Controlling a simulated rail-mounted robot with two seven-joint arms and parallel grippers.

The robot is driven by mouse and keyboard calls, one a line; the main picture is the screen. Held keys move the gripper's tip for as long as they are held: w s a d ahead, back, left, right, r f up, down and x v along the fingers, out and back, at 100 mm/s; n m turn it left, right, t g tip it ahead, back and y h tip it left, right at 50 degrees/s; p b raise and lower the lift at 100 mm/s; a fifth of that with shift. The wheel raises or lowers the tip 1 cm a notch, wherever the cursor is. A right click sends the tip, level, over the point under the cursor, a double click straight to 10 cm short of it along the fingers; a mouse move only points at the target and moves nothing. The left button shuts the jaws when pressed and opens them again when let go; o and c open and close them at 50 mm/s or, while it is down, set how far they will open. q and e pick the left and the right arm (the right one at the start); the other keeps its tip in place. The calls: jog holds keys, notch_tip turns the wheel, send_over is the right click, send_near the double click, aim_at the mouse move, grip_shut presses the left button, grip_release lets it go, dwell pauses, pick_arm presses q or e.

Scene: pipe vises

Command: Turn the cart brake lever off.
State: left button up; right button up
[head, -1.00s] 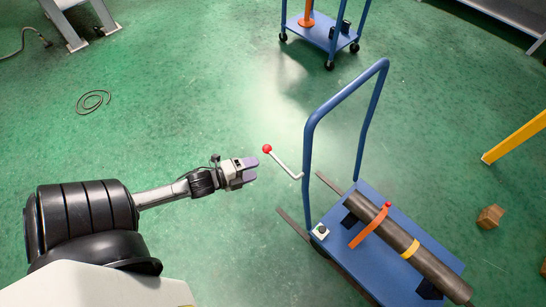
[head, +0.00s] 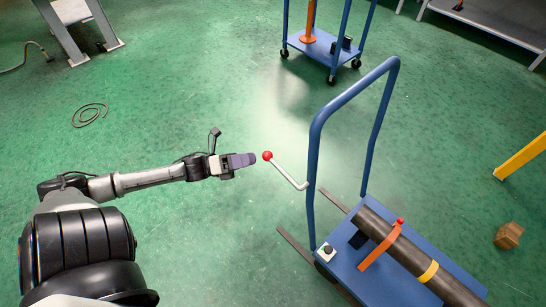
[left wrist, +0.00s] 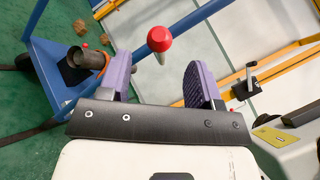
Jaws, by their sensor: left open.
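The blue cart (head: 375,255) stands at the lower right of the head view, with its tall push handle upright. The brake lever (head: 286,173) is a bent pale rod at the handle's left post, tipped with a red ball knob (head: 267,155). My left gripper (head: 252,160) is just left of the knob and points at it. In the left wrist view, the purple fingers of my left gripper (left wrist: 160,85) are apart and empty. The red knob (left wrist: 160,39) appears beyond and between the fingertips, and I see no contact. My right gripper is not in view.
A dark pipe (head: 415,255) with a yellow band lies on the cart beside an orange lever (head: 381,246). A second blue cart (head: 325,50) stands at the back. A small wooden block (head: 508,235) and a coiled cable (head: 89,115) lie on the green floor.

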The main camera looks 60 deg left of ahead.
aim_at(268, 156)
pick_arm(q)
jog(key=b+x, duration=0.2)
jog(key=x, duration=0.4)
jog(key=shift+w+d, duration=0.15)
jog(key=shift+w, duration=0.15)
jog(key=shift+b+x, duration=0.5)
jog(key=shift+x, duration=0.25)
jog(key=shift+r, duration=0.1)
grip_shut()
